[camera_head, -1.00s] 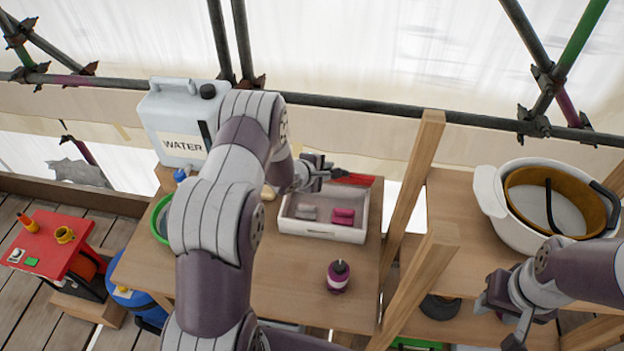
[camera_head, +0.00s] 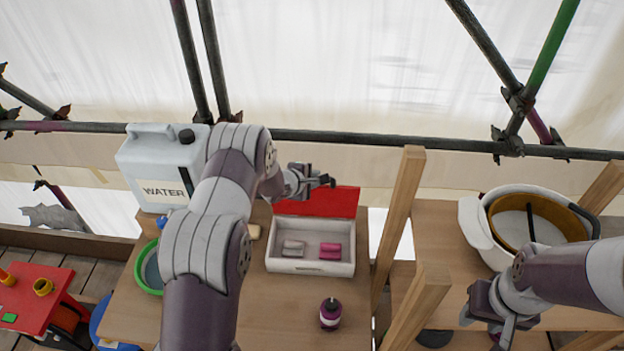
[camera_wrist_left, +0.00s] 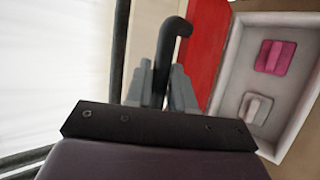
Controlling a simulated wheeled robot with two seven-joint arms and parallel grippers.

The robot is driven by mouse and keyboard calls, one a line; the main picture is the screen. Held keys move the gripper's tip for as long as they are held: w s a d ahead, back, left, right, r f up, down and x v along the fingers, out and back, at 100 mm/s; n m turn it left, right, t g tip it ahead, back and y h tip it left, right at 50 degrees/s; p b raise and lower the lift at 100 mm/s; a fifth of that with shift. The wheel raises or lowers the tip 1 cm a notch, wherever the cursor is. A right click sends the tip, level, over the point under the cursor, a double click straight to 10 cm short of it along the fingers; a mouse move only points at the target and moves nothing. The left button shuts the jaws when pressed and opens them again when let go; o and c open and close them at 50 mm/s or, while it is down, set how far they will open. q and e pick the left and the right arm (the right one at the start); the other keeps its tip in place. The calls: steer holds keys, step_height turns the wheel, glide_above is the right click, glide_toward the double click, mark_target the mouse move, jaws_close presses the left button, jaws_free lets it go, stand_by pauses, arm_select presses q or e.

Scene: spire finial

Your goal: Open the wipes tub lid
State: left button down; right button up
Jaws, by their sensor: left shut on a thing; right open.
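The white tub (camera_head: 312,267) stands on the wooden bench, with a grey item (camera_head: 293,248) and a pink item (camera_head: 330,251) inside. Its red lid (camera_head: 330,203) stands raised along the back edge, so the tub is open. My left gripper (camera_head: 322,182) is at the lid's top edge. In the left wrist view, my left gripper (camera_wrist_left: 161,85) is shut on a dark bent handle (camera_wrist_left: 178,30) beside the red lid (camera_wrist_left: 200,45). My right gripper (camera_head: 486,328) is open and empty over the right-hand bench, away from the tub.
A water canister (camera_head: 150,165) and a green-rimmed bowl (camera_head: 150,268) stand left of the tub. A small purple bottle (camera_head: 330,315) stands in front. Wooden posts (camera_head: 398,225) rise to the right. A white pot (camera_head: 473,235) stands on the right bench. Scaffold poles run behind.

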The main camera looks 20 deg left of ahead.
arm_select(q)
steer(key=shift+s+f, duration=0.2)
steer(key=shift+f, duration=0.15)
